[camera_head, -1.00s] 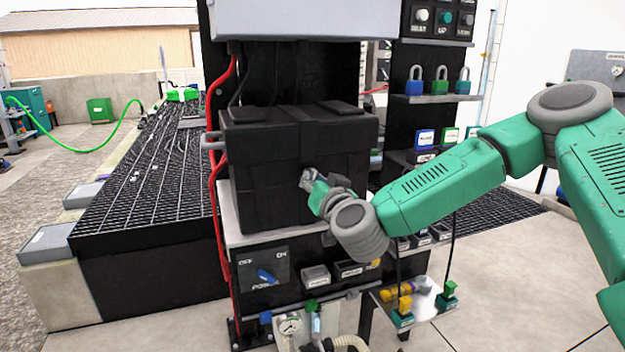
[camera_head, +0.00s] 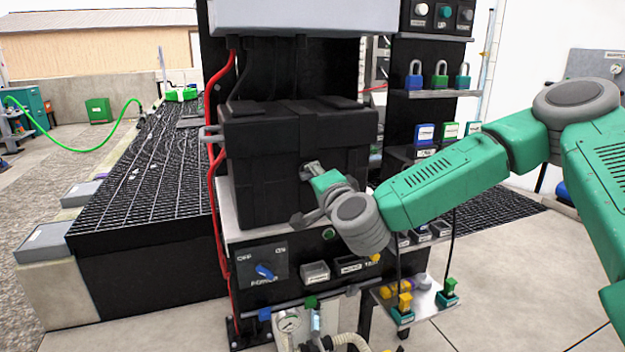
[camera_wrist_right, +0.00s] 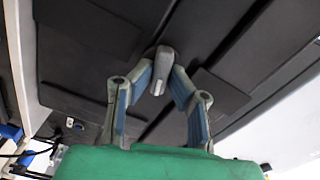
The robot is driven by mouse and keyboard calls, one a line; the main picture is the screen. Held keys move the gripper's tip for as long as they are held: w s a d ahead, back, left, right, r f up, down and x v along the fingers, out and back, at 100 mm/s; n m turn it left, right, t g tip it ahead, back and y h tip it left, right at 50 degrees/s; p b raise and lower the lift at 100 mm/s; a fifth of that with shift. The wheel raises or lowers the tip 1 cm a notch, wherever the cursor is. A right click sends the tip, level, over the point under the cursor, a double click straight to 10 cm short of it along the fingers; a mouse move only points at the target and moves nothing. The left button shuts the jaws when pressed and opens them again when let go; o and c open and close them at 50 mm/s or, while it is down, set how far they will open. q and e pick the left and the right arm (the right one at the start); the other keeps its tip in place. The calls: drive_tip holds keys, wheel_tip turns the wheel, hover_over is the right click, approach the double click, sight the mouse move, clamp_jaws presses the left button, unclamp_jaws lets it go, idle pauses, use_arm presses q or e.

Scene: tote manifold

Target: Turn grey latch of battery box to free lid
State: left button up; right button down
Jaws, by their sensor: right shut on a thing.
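The black battery box (camera_head: 262,150) stands upright on a shelf of the black panel, its lid on top. The latch lies nearly lengthwise between the blue-padded fingers. In the head view the gripper hides most of the latch. My left gripper is not in view.
A red cable (camera_head: 213,190) runs down the box's left side. Below is a panel with a blue power switch (camera_head: 265,271). A black grating (camera_head: 150,170) lies left.

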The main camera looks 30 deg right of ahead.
drive_tip(key=shift+d+f+m+b, duration=0.15)
drive_tip(key=shift+m+b, duration=0.15)
drive_tip(key=shift+m, duration=0.55)
drive_tip(key=shift+a+f+m+b, duration=0.15)
drive_tip(key=shift+m+b, duration=0.1)
drive_tip(key=shift+m, duration=0.6)
drive_tip(key=shift+d, duration=0.1)
drive_tip(key=c, duration=1.6)
unclamp_jaws()
drive_tip(key=shift+o, duration=0.3)
drive_tip(key=shift+d, duration=0.1)
drive_tip(key=shift+s, duration=0.1)
drive_tip(key=v, duration=0.7)
drive_tip(key=shift+s, duration=0.15)
